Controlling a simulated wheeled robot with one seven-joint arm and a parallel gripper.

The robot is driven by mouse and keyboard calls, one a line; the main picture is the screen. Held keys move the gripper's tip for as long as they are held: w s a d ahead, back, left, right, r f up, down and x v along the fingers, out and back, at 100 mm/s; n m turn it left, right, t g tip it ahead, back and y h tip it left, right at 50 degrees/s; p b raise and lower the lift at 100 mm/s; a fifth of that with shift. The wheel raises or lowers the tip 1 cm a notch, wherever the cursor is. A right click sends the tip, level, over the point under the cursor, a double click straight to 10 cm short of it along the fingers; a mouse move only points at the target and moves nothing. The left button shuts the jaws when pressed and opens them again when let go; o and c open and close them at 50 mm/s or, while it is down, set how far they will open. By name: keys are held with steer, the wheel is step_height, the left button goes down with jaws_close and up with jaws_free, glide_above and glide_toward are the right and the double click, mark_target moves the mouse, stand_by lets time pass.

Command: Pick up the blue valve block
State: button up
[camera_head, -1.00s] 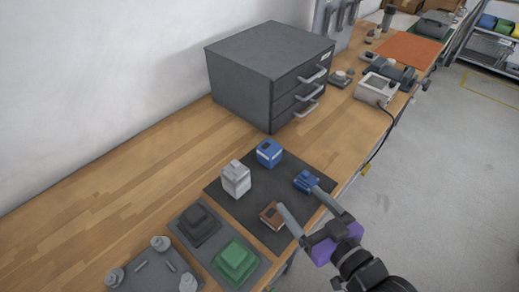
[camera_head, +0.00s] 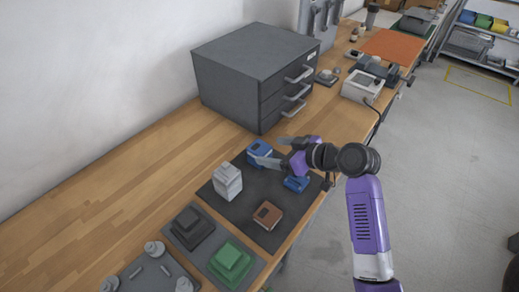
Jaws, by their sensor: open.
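Two blue parts are on the dark mat (camera_head: 228,212) in the head view. A boxy blue block (camera_head: 257,147) with a pale patch is at the mat's back. A lower, stepped blue part (camera_head: 296,184) is at the mat's right edge. I cannot tell for sure which one is the valve block. My gripper (camera_head: 268,151) is open at the boxy block, one finger crossing its front and the other at its back right. Whether the fingers touch it is unclear. My purple wrist is above and behind the stepped part.
A white-grey block (camera_head: 228,182) and a brown block (camera_head: 267,215) share the mat. Black (camera_head: 193,227) and green (camera_head: 231,262) stepped parts are in front. A grey drawer cabinet (camera_head: 256,75) stands close behind. Bare wood lies to the left.

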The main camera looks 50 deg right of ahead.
mark_target(259, 147)
steer(key=shift+r+p+x, duration=0.1)
steer(key=shift+p+x, duration=0.25)
steer(key=shift+x, duration=1.2)
steer(key=shift+r+p+x, duration=0.15)
steer(key=shift+p+x, duration=0.15)
steer(key=shift+x, duration=1.2)
steer(key=shift+w, duration=0.15)
steer(key=c, duration=1.7)
steer(key=shift+r, duration=0.1)
